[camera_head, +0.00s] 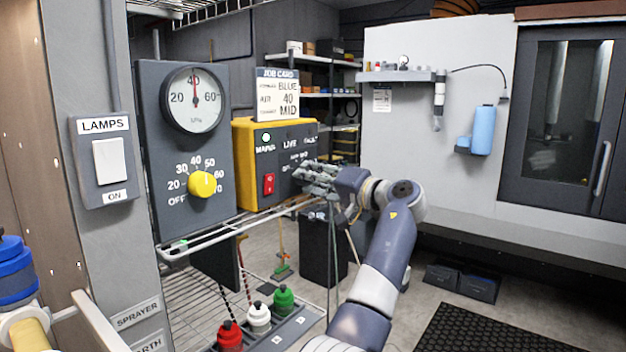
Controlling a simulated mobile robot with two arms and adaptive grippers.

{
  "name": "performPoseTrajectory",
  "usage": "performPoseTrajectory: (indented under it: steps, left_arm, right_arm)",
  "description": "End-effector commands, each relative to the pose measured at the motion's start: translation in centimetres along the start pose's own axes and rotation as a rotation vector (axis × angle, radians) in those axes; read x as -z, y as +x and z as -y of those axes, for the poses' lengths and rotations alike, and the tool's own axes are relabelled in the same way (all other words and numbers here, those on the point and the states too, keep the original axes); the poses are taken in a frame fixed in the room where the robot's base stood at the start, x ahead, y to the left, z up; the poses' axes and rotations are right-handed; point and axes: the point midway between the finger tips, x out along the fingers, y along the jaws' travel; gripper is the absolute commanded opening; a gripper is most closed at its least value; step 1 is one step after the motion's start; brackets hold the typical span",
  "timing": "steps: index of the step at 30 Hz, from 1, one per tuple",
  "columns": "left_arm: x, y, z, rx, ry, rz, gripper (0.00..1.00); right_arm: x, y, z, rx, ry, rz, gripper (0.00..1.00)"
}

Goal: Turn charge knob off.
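The yellow and dark control box (246,165) stands on the wire shelf left of centre, with a red lit switch (268,184) and a green lamp (266,137) on its face. Small knob markings, including OFF, show at the right of its face. Whether the fingers touch or hold the knob cannot be told.
A grey panel with a gauge and a yellow dial knob (202,184) stands left of the box. The wire shelf edge (230,235) runs below. Red, white and green capped bottles (259,317) stand lower down. A lamps switch (108,162) is at left.

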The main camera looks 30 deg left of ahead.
Motion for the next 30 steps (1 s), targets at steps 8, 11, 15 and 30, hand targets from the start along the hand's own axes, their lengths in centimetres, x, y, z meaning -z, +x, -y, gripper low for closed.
performPoseTrajectory:
  steps: [8, 11, 15, 30]
  left_arm:
    - [0.0, 0.0, -0.1, 0.0, -0.01, -0.001, 0.09]
    - [-0.1, 0.0, -0.1, 0.002, -0.032, -0.003, 0.09]
    - [-0.1, 0.1, -0.2, 0.009, -0.094, -0.006, 0.09]
    - [-0.2, 0.1, -0.3, 0.047, -0.525, -0.031, 0.09]
  right_arm:
    - [0.0, 0.2, -0.1, -0.001, 0.0, 0.0, 0.4]
    - [-0.1, 0.5, -0.1, -0.001, 0.0, 0.0, 0.4]
    - [-0.1, 1.2, -0.1, -0.001, 0.001, 0.0, 0.4]
    - [-0.5, 4.6, -0.1, -0.002, 0.001, 0.001, 0.4]
